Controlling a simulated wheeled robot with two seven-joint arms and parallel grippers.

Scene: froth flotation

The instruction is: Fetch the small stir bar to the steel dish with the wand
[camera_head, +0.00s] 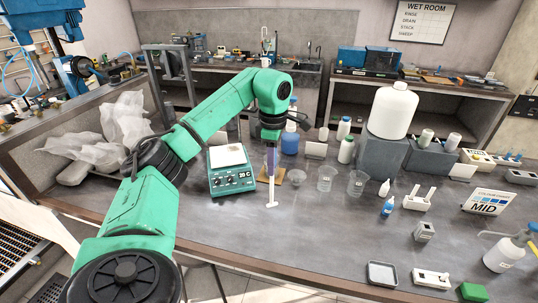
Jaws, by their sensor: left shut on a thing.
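My left gripper (271,146) points down over the middle of the bench and is shut on the wand (271,188). The wand hangs upright, with a purple upper part and a pale shaft. A small white bar, seemingly the stir bar (272,205), lies crosswise at the wand's lower end; I cannot tell whether it touches the bench. A shallow grey square dish (382,274), likely the steel dish, sits at the front edge, to the right of the wand. My right gripper is out of view.
A green hotplate (231,172) reading 20 C stands left of the wand. The grey bench (320,235) between wand and dish is clear.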

